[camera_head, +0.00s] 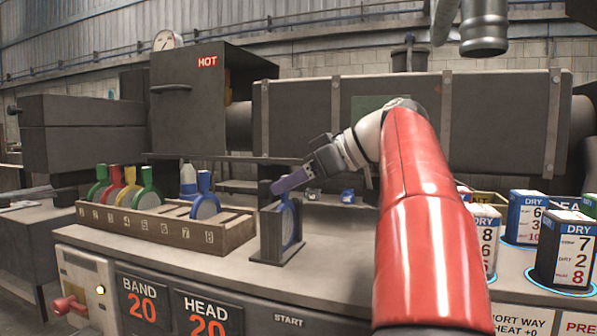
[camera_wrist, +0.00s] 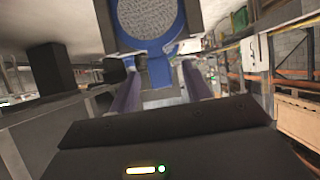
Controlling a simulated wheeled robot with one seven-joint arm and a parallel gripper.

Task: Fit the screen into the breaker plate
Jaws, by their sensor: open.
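A blue-rimmed round mesh screen (camera_head: 289,224) stands upright in a dark slotted holder (camera_head: 269,234) on the bench, which may be the breaker plate. In the wrist view the screen's grey mesh (camera_wrist: 150,18) sits between the holder's walls, with its blue handle (camera_wrist: 159,70) pointing towards me. My gripper (camera_head: 280,186) is at the top of this screen. In the wrist view my gripper (camera_wrist: 158,80) is open, with one purple finger on each side of the handle. I cannot tell whether the fingers touch it.
A wooden rack (camera_head: 165,229) with numbered slots, left of the holder, has several coloured screens, including another blue one (camera_head: 204,205). Dark machinery (camera_head: 350,125) stands behind. Several boxes labelled DRY (camera_head: 567,250) are at the right.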

